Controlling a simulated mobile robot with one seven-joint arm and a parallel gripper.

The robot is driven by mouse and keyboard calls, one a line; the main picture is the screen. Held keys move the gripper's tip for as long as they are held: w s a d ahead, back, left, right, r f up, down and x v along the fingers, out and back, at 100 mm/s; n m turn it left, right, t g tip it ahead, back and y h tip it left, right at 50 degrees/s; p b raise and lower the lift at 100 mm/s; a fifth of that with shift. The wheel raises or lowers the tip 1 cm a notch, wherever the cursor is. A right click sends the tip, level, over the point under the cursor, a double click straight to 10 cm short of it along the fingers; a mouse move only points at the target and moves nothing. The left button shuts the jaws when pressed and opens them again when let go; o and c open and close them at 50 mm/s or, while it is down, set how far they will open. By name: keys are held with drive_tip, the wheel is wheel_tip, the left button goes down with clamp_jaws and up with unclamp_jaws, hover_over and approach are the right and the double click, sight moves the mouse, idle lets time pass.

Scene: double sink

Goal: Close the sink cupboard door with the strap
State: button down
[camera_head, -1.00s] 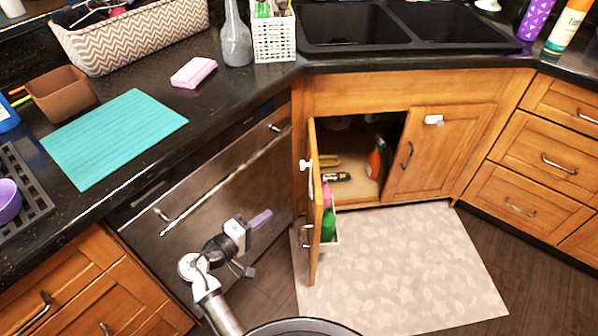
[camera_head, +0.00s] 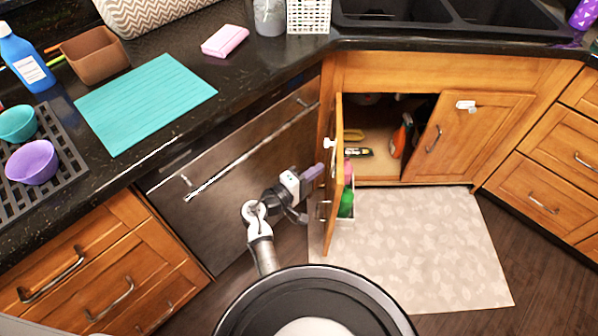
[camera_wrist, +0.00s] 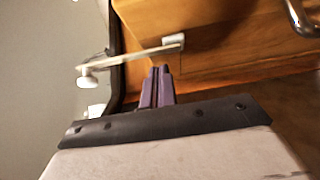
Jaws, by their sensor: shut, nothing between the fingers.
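The left sink cupboard door (camera_head: 338,190) stands open, swung out toward me. A white strap (camera_head: 329,143) is fixed near its upper outer part; in the wrist view the strap (camera_wrist: 130,58) stretches from a white pad on wood to a round end at the left. In the wrist view the fingertips (camera_wrist: 156,75) point at the wood just below the strap; contact cannot be told.
The cupboard holds several bottles and items, with a green bottle (camera_head: 346,203) in a rack inside the open door. A dishwasher front (camera_head: 230,165) is left of my arm. A patterned mat (camera_head: 420,250) lies on clear floor. The dark counter edge overhangs.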

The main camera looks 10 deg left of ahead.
drive_tip(key=shift+d, duration=0.75)
drive_tip(key=shift+d, duration=0.1)
